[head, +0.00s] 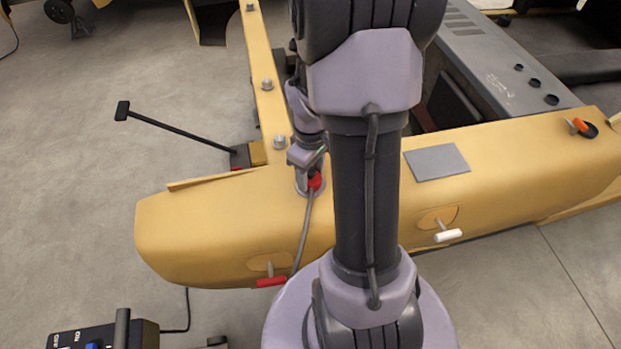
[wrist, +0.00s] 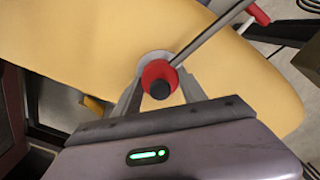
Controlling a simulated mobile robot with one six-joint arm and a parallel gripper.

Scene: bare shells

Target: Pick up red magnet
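The red magnet (wrist: 150,71) is a small round red piece with a dark knob, seen between my gripper's fingers in the wrist view. It stands on the yellow beam, with a grey disc behind it. In the head view it shows as a small red spot (head: 315,182) below my wrist, partly hidden. My gripper (wrist: 160,80) has one finger on each side of it. The fingers look very close to its sides, but I cannot tell whether they touch. A grey rod runs from beside the magnet toward the upper right in the wrist view.
The yellow beam (head: 200,235) carries a red-handled lever (head: 270,282), a white-handled lever (head: 448,236) and a flat grey plate (head: 436,162). A black T-shaped bar (head: 180,132) sticks out at left. A black control box (head: 95,338) is at lower left. Open concrete floor lies left.

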